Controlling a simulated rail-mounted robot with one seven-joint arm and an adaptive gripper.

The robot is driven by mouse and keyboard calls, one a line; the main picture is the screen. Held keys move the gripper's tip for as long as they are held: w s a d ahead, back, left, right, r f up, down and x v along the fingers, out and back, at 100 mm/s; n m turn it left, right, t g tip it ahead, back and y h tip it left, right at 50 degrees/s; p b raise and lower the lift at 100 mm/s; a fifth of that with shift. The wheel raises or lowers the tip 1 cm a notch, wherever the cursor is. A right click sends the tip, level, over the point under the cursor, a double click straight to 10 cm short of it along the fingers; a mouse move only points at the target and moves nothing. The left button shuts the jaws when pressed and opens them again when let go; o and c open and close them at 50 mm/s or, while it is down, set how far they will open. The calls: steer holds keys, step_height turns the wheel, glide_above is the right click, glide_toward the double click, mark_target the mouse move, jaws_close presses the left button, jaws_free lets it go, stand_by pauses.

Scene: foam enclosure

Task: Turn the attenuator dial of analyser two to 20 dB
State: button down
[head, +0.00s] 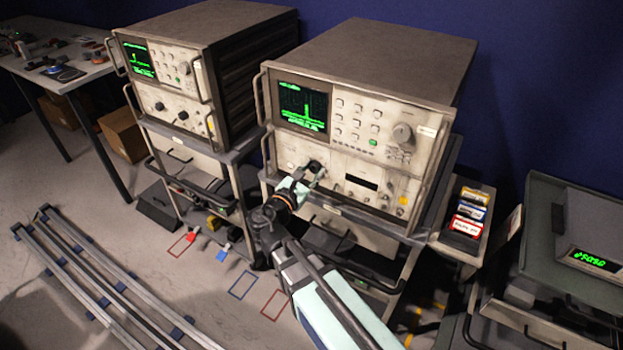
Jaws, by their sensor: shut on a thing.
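Two analysers with lit green screens stand on carts. The nearer, right-hand analyser (375,55) has a black dial (315,165) low on the left of its front panel. My gripper (309,174) reaches up from below to this dial and is shut on it. The fingers and wrist cover part of the dial and the panel around it, and its scale marks are too small to read. I cannot read which analyser is number two.
A large grey knob (403,133) and several buttons sit on the upper panel. Metal handles flank both panels. A side tray (487,255) holds coloured boxes. A grey case (590,225) with a green display is at right. Rails (90,280) lie on the floor at left.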

steer(key=shift+m+b, duration=1.9)
steer(key=c, duration=0.8)
jaws_free()
steer(key=shift+o, duration=0.2)
steer(key=v, duration=1.2)
